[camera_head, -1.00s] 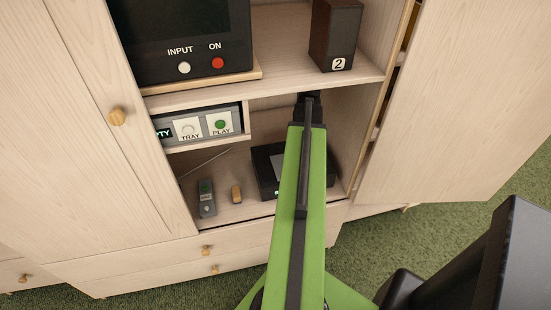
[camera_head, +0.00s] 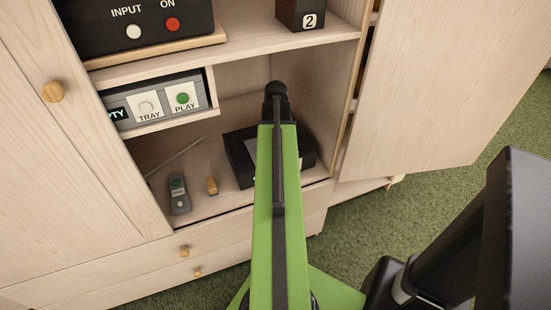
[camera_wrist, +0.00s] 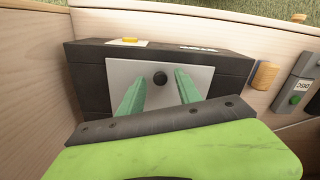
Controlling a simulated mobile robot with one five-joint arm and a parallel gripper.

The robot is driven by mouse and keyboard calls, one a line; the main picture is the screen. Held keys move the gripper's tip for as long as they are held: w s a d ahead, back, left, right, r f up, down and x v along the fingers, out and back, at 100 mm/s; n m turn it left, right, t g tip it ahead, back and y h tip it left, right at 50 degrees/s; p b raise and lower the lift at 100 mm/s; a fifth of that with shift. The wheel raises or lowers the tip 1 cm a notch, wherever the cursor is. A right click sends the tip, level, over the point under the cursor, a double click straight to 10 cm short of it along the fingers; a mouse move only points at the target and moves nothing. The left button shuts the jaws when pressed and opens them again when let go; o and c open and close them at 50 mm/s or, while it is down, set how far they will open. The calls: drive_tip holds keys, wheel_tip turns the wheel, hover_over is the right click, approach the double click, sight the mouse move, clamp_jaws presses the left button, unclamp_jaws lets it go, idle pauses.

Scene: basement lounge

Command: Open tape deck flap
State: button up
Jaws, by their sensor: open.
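The tape deck (camera_head: 239,161) is a black box on the lower shelf of the cabinet, partly hidden behind my green arm in the head view. In the wrist view the deck (camera_wrist: 90,75) lies across the picture. In the head view the fingers are hidden behind my arm.
A grey remote (camera_head: 179,193) and a small wooden block (camera_head: 211,185) lie left of the deck. Above is a unit with TRAY and PLAY buttons (camera_head: 158,100). The open cabinet door (camera_head: 440,80) stands at the right. A speaker marked 2 (camera_head: 300,12) is overhead.

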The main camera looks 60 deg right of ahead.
drive_tip(key=shift+f, duration=0.65)
drive_tip(key=shift+r, duration=0.1)
clamp_jaws()
drive_tip(key=shift+d, duration=0.15)
idle(0.7)
